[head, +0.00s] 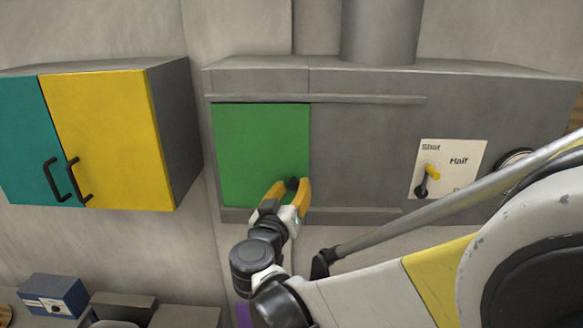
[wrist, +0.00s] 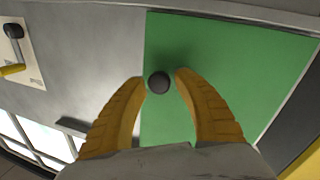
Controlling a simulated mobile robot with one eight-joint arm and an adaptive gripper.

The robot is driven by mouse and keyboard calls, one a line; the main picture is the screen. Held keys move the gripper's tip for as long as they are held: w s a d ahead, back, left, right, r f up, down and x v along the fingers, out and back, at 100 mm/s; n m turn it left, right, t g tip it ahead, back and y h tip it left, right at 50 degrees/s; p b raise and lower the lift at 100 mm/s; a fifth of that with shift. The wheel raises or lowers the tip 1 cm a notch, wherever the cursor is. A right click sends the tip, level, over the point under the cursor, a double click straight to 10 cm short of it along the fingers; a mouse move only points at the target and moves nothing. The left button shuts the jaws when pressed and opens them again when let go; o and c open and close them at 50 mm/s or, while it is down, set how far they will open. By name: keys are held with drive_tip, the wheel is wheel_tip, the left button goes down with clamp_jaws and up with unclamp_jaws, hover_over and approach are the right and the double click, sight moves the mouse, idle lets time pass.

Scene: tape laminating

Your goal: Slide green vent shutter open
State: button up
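The green vent shutter (head: 262,145) is a flat green panel at the left end of a grey vent housing, between an upper and a lower rail. It also fills much of the wrist view (wrist: 225,60). A round dark knob (wrist: 159,82) sticks out near its edge. My gripper (head: 290,186) is at the shutter's lower right, over the knob. In the wrist view my yellow fingers (wrist: 161,78) stand apart on either side of the knob. A small gap shows on each side, so the gripper looks open around it.
The grey housing (head: 365,150) is bare to the right of the shutter, between the rails. A white label plate (head: 450,165) with a small yellow-tipped lever stands further right. A teal and yellow cabinet (head: 105,140) hangs to the left. A blue box (head: 55,295) sits below it.

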drive_tip(key=shift+x, duration=0.8)
clamp_jaws()
drive_tip(key=d+b, duration=0.1)
drive_tip(key=d, duration=0.7)
drive_tip(key=d+b, duration=0.1)
drive_tip(key=d, duration=0.7)
drive_tip(key=s+d+b, duration=0.1)
drive_tip(key=d, duration=0.6)
drive_tip(key=shift+d, duration=0.4)
